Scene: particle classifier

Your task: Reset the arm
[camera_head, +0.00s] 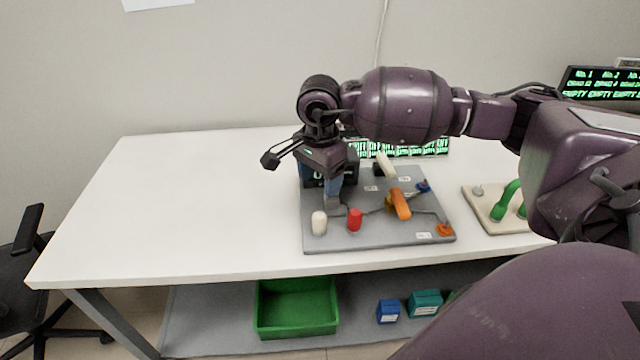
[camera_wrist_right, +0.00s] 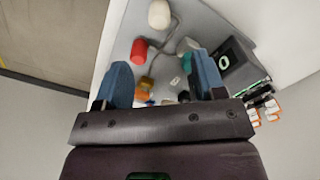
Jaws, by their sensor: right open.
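My right arm comes in from the right and hangs over the grey board (camera_head: 380,237) of the particle classifier on the white table. My right gripper (camera_head: 321,188) points down above the board's left part, open, with nothing seen between its blue fingers. In the wrist view, the open right gripper (camera_wrist_right: 160,75) has the red knob (camera_wrist_right: 139,48) and white knob (camera_wrist_right: 159,14) beyond it. In the head view, the white knob (camera_head: 319,223) and red knob (camera_head: 355,219) stand at the board's front left, and an orange handle (camera_head: 400,204) stands near its middle. My left gripper is not in view.
A black display box (camera_wrist_right: 238,62) stands close beside the gripper. A beige board with a green handle (camera_head: 506,201) sits at the right. The table's left half (camera_head: 180,200) is clear. A green bin (camera_head: 296,308) and a blue box (camera_head: 388,311) are on the shelf below.

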